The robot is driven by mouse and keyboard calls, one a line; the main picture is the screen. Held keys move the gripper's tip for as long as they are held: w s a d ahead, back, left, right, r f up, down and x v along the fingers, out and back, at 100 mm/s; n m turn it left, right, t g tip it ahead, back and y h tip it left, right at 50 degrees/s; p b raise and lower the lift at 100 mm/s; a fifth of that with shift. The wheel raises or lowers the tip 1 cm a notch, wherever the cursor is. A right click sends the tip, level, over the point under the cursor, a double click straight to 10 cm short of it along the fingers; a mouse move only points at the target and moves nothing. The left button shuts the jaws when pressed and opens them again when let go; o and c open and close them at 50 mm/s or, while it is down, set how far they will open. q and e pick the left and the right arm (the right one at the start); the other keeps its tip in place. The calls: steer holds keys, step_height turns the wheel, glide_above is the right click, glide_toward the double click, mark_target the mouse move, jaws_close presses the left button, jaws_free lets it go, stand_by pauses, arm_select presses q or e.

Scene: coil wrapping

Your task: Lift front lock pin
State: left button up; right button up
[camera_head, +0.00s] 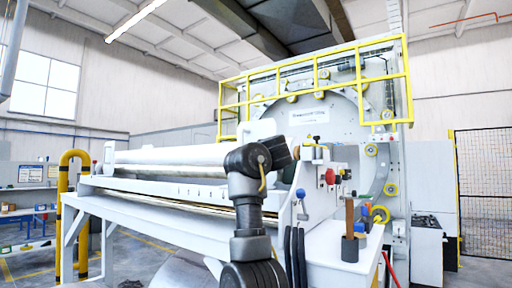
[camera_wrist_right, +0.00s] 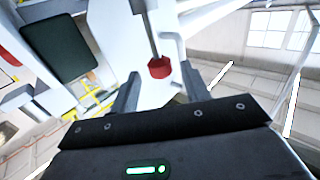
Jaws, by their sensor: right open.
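A red knob (camera_wrist_right: 159,68) on a grey rod, which looks like the front lock pin, shows in the right wrist view against a white panel. My right gripper (camera_wrist_right: 158,82) is open, with one finger on each side of the knob's line. The knob appears just beyond or level with the fingertips; I cannot tell whether they touch it. In the head view, my dark arm rises in front of the machine, and its gripper cannot be made out clearly. Which knob there is the pin is unclear. My left gripper is not in view.
The white coil wrapping machine (camera_head: 300,122) with yellow rails fills the middle. A long white roller (camera_head: 165,158) lies to the left. A red knob (camera_head: 330,176) and a wooden-handled tool (camera_head: 350,215) are right of my arm. A dark green panel (camera_wrist_right: 58,48) shows in the wrist view.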

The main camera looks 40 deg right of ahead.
steer(key=shift+p+x, duration=0.55)
steer(key=shift+x, duration=0.95)
steer(key=shift+a, duration=0.1)
steer(key=shift+c, duration=0.5)
jaws_close()
